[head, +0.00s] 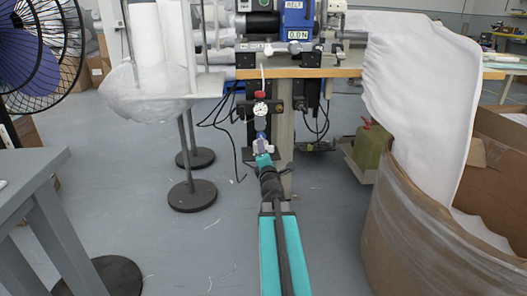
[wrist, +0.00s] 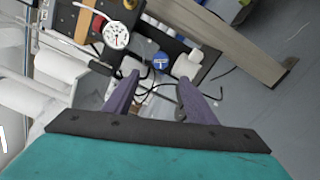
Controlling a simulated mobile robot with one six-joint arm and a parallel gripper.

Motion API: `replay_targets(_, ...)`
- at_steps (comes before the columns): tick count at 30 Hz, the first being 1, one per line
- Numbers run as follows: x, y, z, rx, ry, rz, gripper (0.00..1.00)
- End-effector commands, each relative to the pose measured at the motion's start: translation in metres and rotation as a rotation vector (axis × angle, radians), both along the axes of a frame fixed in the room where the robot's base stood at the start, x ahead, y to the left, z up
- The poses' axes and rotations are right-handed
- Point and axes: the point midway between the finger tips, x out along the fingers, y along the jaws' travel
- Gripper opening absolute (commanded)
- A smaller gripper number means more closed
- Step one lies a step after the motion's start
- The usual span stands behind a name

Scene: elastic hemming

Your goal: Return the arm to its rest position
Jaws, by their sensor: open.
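My gripper (wrist: 158,80) shows in the wrist view with its two dark purple fingers apart and nothing between them. In the head view my arm stretches straight forward from the bottom, and my gripper (head: 262,143) is small at its far end, below the front edge of the sewing table (head: 345,72). A round white pressure gauge (head: 261,109) with a red top is just above it. The gauge also shows in the wrist view (wrist: 116,36), beyond the fingers. A blue knob (wrist: 160,61) appears between and beyond the fingertips; I cannot tell its exact distance.
A large cardboard box (head: 420,235) with white fabric (head: 420,85) hanging into it stands right. A grey table (head: 30,178) and a fan (head: 35,50) are left. Stands with round black bases (head: 192,196) are left of my arm. Floor beside my arm is mostly clear.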

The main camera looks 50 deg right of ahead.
Motion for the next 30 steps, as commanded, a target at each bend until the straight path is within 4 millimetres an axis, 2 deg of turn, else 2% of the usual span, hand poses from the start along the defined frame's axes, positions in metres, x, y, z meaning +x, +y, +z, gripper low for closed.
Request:
replay_targets(22, -0.004, 0.005, 0.001, 0.0, 0.0, 0.001, 0.51)
replay_targets(26, 0.0, 0.009, 0.008, 0.0, -0.001, 0.01, 0.51)
replay_targets(30, 0.011, 0.022, 0.018, 0.004, 0.004, 0.031, 0.51)
